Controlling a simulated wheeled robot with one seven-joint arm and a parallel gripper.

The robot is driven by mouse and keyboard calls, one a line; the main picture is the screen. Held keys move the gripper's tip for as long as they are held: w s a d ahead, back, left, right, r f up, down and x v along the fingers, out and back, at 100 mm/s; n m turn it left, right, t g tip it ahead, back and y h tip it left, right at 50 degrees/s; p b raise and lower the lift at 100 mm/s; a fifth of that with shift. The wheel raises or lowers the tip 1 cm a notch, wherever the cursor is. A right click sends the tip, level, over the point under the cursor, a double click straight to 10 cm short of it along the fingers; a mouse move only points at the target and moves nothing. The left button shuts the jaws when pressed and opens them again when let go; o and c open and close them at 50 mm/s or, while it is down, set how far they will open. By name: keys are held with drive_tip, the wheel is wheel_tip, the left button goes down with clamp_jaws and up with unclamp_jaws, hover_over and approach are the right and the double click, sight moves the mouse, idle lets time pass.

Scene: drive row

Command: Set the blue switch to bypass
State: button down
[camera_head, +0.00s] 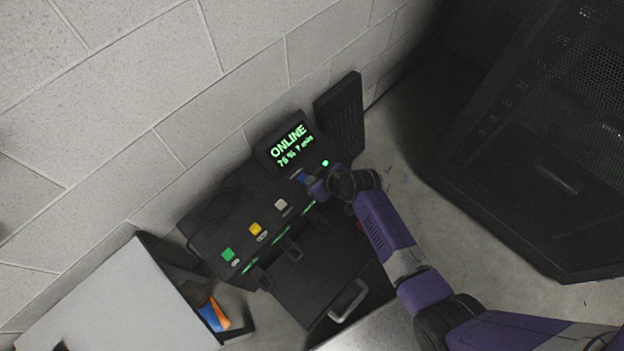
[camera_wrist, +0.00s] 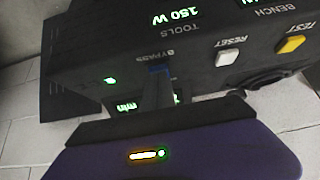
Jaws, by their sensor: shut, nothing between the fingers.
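The blue switch (camera_head: 301,177) is on the top panel of a black power unit (camera_head: 232,205), below its lit screen. My gripper (camera_head: 314,187) is at the switch, reaching in from the right. In the wrist view a small part of the blue switch (camera_wrist: 158,69) shows beside the upside-down BYPASS label. The shut fingers of my gripper (camera_wrist: 158,86) point at it and cover much of it. I cannot tell whether they touch it or which way the switch is set. The screen (camera_head: 290,146) reads ONLINE and 75 %.
A white button (camera_head: 281,204), a yellow button (camera_head: 255,229) and a green button (camera_head: 228,254) line the same panel. A block wall (camera_head: 150,80) stands behind. A dark perforated cabinet (camera_head: 540,170) is at right, and a light-topped box (camera_head: 110,305) at lower left.

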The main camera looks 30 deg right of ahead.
drive_tip(key=shift+s+f+b, duration=0.15)
drive_tip(key=shift+f+b, duration=0.4)
drive_tip(key=shift+b, duration=0.25)
drive_tip(key=shift+r+p, duration=0.25)
drive_tip(key=shift+p, duration=0.05)
drive_tip(key=shift+r, duration=0.1)
drive_tip(key=shift+r+p, duration=0.7)
